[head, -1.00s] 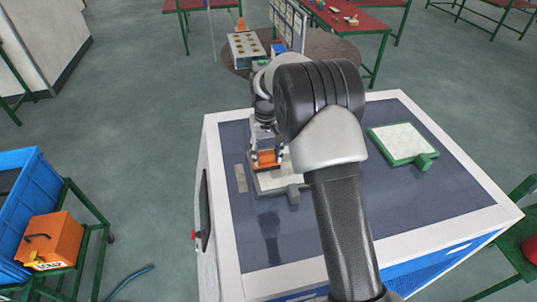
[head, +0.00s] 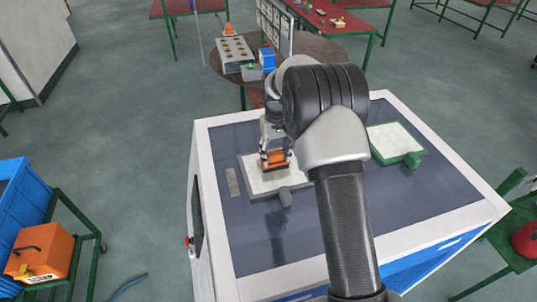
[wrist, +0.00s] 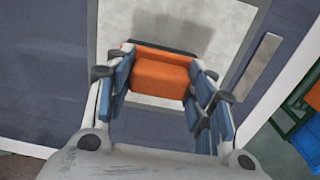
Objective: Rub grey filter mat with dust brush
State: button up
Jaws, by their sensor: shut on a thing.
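The grey filter mat (head: 262,183), a pale pad in a grey frame with a short handle, lies flat on the dark top of the white cabinet. It also shows in the wrist view (wrist: 207,32). My gripper (head: 275,153) is over the mat, shut on the orange dust brush (head: 274,165). In the wrist view my gripper (wrist: 160,84) has its blue-padded fingers on both sides of the orange brush block (wrist: 160,71). The brush's dark lower edge is at the mat surface; whether it touches is hard to tell. My arm hides the mat's right part in the head view.
A green-framed filter mat (head: 395,140) lies to the right on the cabinet top (head: 400,200). A small grey strip (head: 232,182) lies left of the grey mat. An orange box (head: 40,252) and blue crate (head: 25,210) stand on a cart at left.

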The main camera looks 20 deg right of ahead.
jog(key=shift+d+p, duration=0.3)
jog(key=shift+d, duration=2.1)
jog(key=shift+w+a+p, duration=0.1)
jog(key=shift+w+p, duration=0.2)
jog(key=shift+w, duration=0.45)
jog(key=shift+s+a+f, duration=0.1)
jog(key=shift+s+a, duration=0.05)
jog(key=shift+a, duration=5.25)
notch_tip(320, 180, up, 6)
jog(key=p, duration=0.3)
jog(key=shift+d, duration=0.1)
notch_tip(320, 180, up, 3)
jog(key=shift+r+p, duration=0.1)
jog(key=shift+p, duration=1.1)
